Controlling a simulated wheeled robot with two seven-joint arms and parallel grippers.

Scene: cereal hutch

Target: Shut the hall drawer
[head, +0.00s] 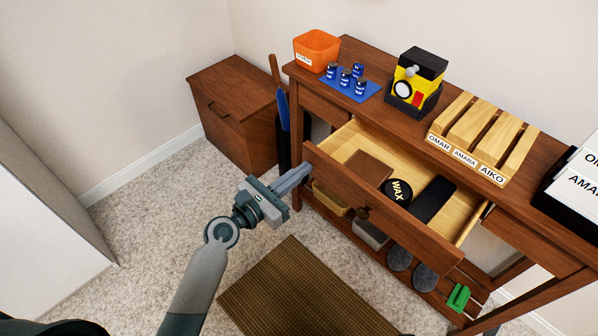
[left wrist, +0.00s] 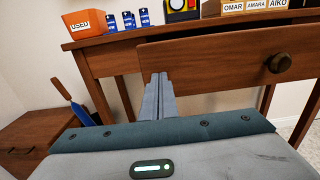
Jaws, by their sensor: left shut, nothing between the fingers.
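The hall drawer (head: 382,214) stands pulled out from the brown hall table. It holds a brown box or wallet (head: 366,170), a black tin marked WAX (head: 397,191) and a black flat case (head: 433,199). Its round dark knob (head: 362,213) sits mid-front; the drawer front (left wrist: 215,60) and knob (left wrist: 279,63) also show in the left wrist view. My left gripper (head: 306,168) is shut and empty, its fingertips close to the left end of the drawer front. In the left wrist view the fingertips (left wrist: 159,78) overlap the drawer front's left end; I cannot tell if they touch. My right gripper is out of view.
A brown cabinet (head: 238,113) stands left. A mat (head: 300,295) lies on the carpet; slippers (head: 399,258) sit below.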

